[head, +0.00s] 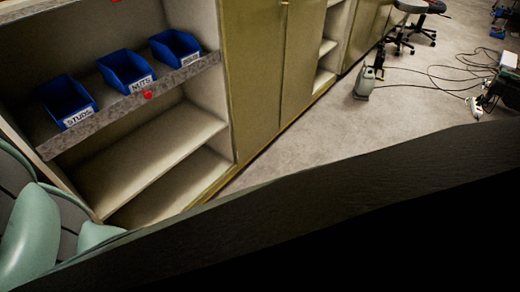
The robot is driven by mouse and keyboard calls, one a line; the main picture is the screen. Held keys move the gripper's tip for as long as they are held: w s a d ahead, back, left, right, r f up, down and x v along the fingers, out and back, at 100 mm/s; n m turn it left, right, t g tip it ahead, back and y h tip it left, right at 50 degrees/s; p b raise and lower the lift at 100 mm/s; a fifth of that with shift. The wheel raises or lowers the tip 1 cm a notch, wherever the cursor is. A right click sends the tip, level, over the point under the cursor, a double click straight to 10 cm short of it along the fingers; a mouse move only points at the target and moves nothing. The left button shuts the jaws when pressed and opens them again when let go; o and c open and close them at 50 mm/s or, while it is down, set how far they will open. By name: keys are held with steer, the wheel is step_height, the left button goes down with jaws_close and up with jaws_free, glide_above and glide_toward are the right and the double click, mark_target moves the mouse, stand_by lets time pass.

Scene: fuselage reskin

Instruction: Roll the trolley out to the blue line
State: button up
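I cannot make out the trolley or the blue line in the head view. My gripper is not in view. A large dark surface fills the lower right and hides the floor close by; I cannot tell what it is. Pale green rounded shapes (30,240) show at the lower left edge, cut off by the frame, and I cannot tell what they belong to.
An open shelf unit (150,172) at left holds blue bins (125,72), two labelled STUDS and NUTS. Closed cabinets (262,60) run beside it. A grey device (365,84), cables (440,76) and a swivel chair (405,38) stand on the otherwise open floor (330,125).

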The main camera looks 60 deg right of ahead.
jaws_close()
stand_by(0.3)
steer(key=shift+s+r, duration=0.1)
